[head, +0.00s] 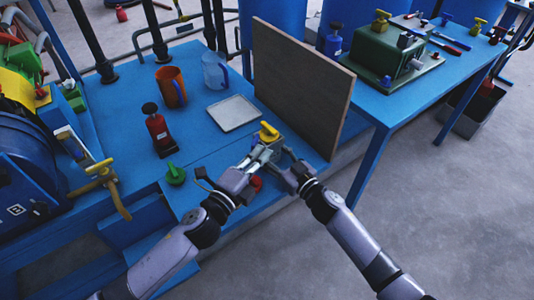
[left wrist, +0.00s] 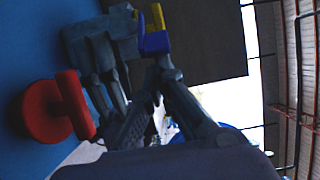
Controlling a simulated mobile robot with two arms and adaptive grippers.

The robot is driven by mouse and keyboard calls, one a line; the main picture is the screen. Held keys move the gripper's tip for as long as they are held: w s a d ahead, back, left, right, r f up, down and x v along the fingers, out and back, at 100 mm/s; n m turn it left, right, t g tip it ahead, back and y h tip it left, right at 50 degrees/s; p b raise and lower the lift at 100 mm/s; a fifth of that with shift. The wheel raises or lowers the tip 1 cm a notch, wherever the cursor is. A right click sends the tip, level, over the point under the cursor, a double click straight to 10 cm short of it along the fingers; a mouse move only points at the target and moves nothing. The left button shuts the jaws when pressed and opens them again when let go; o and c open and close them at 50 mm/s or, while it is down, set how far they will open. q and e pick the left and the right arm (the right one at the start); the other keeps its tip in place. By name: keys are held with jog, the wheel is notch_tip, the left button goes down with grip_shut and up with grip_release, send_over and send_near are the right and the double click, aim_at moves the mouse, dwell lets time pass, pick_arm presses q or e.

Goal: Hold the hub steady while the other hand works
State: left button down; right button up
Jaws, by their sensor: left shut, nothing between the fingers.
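I cannot make out for certain which part is the hub. A yellow-handled part (head: 268,132) sits near the table's front edge, by the foot of an upright board. My left gripper (head: 263,153) is shut and empty just in front of it; whether they touch is unclear. In the left wrist view, a yellow and blue part (left wrist: 154,40) shows at the tips of my gripper (left wrist: 152,62). My right gripper (head: 287,164) is close beside the left one; its fingers are too small to read. A red knob (head: 255,183) is partly hidden by my left gripper, and it shows in the left wrist view (left wrist: 48,112).
The brown board (head: 300,85) stands behind the grippers. A pale tray (head: 233,113), an orange mug (head: 171,87), a clear mug (head: 213,71), a red bottle (head: 158,132) and a green knob (head: 175,174) are on the blue table. A blue drum machine (head: 30,165) stands left.

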pick_arm(q)
jog(key=a+m+g+h, duration=0.1)
jog(key=m+h, duration=0.1)
jog(key=a+m+g+h, duration=0.1)
jog(key=g+h, duration=0.1)
jog(key=shift+w+m+g, duration=0.1)
jog(key=shift+m+g, duration=0.2)
jog(key=shift+m, duration=0.1)
jog(key=shift+a+g+h, duration=0.15)
jog(key=shift+g+h, duration=0.15)
jog(key=shift+a, duration=0.45)
jog(key=w+v, duration=0.1)
jog(key=v, duration=0.9)
jog(key=shift+a, duration=0.4)
pick_arm(e)
jog(key=o, duration=1.6)
jog(key=shift+s, duration=0.1)
